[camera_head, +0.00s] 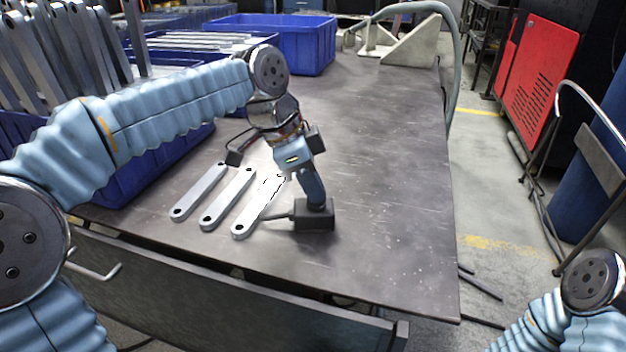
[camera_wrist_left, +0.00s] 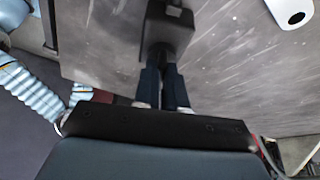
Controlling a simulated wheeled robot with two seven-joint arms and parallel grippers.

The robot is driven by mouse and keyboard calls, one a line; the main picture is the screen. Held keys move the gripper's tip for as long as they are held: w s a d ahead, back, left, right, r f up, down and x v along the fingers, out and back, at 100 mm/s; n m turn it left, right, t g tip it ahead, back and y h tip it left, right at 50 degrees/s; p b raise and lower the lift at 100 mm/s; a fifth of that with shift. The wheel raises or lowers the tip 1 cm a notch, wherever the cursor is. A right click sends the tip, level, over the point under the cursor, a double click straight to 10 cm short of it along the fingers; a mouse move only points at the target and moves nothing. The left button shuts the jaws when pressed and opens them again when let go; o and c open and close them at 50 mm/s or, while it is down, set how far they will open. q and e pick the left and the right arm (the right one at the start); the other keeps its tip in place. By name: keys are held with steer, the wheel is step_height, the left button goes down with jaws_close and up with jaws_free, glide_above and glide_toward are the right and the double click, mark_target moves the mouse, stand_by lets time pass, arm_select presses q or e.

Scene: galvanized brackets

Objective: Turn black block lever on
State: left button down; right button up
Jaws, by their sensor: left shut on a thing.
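The black block (camera_head: 314,216) sits on the grey metal table near its front edge, and it also shows in the left wrist view (camera_wrist_left: 170,28). My left gripper (camera_head: 316,200) reaches down onto it from above. In the left wrist view my left fingers (camera_wrist_left: 159,58) are close together at the block, shut on its dark lever. The fingers hide most of the lever, so its angle cannot be told. A thin dark strip runs left from the block on the table; I cannot tell if it is a rod or shadow. My right gripper is out of view.
Several galvanized brackets (camera_head: 228,198) lie just left of the block. Blue bins (camera_head: 318,48) and upright metal bars stand at the left and back. A grey hose (camera_head: 452,50) and an angled bracket (camera_head: 412,44) are at the far end. The table's right side is clear.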

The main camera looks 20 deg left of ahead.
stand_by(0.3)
arm_select(q)
steer(key=c, duration=1.2)
jaws_free()
steer(key=shift+r, duration=0.1)
steer(key=p+v, duration=0.3)
steer(key=v, duration=1)
steer(key=shift+a+r, duration=0.2)
steer(key=shift+r, duration=0.1)
